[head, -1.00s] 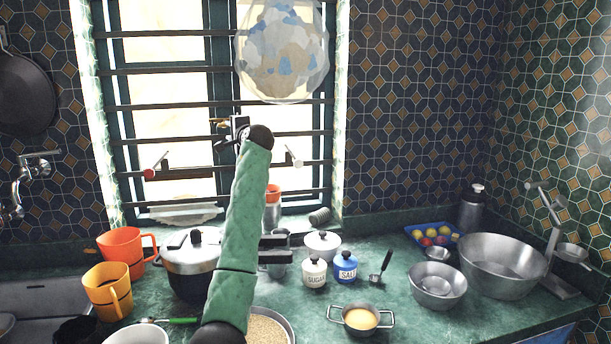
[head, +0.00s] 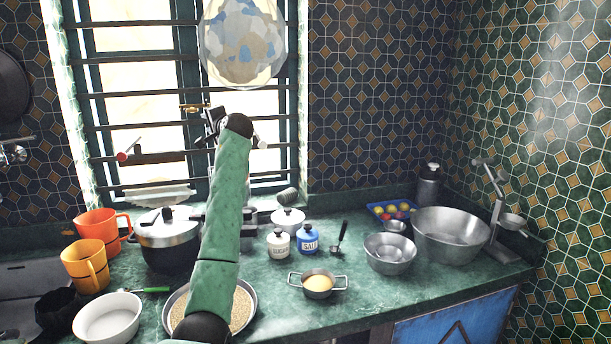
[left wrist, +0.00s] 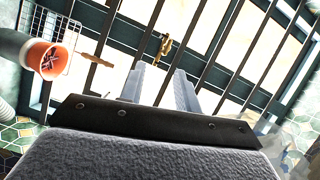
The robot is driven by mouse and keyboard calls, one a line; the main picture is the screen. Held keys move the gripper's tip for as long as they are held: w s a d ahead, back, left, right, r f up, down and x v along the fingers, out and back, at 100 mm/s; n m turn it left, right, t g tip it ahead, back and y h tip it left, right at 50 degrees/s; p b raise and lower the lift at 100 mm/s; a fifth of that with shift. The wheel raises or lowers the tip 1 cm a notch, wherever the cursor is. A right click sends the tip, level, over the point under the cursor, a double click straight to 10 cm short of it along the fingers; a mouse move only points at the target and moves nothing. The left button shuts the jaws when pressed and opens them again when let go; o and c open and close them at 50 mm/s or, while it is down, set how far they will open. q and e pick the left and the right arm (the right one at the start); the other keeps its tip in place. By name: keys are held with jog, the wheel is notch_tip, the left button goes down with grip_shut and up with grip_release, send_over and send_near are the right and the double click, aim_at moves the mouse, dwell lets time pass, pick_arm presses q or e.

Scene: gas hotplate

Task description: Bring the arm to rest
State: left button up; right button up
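My left arm in its green sleeve rises from the bottom of the head view and hides part of the counter behind it. My left gripper (head: 212,122) shows as a small dark shape beside the arm's upper end, in front of the barred window (head: 145,100). In the left wrist view its two pale fingers (left wrist: 160,82) point towards the window bars, with a bright gap between them and nothing held. My right gripper is in neither view.
The counter holds a pressure cooker (head: 168,240), orange mugs (head: 85,265), sugar (head: 278,243) and salt (head: 308,240) jars, a small pan (head: 318,284) and steel bowls (head: 450,235). A patterned bag (head: 243,45) hangs by the window. An orange cup (left wrist: 50,58) shows in the left wrist view.

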pick_arm(q)
jog(key=s+d+r+n+h, duration=0.45)
jog(key=s+r+n, duration=0.2)
jog(key=s, duration=0.35)
jog(key=s+d+f+t+h, duration=0.1)
jog(key=s+d+f+h, duration=0.1)
jog(key=s+d+f, duration=0.15)
jog(key=s+d+f+g+h, duration=0.2)
jog(key=s+d+f, duration=0.1)
jog(key=s+f, duration=0.75)
jog(key=s+d+f+m+g+h, duration=0.1)
jog(key=s+d+f+h, duration=0.1)
jog(key=s+f, duration=0.9)
jog(key=s+d+f+g+h, duration=0.25)
jog(key=s+f, duration=0.35)
jog(key=f, duration=0.9)
jog(key=s+f+g, duration=0.3)
jog(key=s+f, duration=1.1)
jog(key=s, duration=0.3)
jog(key=s+f+g, duration=0.4)
jog(key=s+f, duration=1)
jog(key=s, duration=0.3)
jog(key=shift+s+d+f+p, duration=0.4)
jog(key=shift+d+p, duration=0.05)
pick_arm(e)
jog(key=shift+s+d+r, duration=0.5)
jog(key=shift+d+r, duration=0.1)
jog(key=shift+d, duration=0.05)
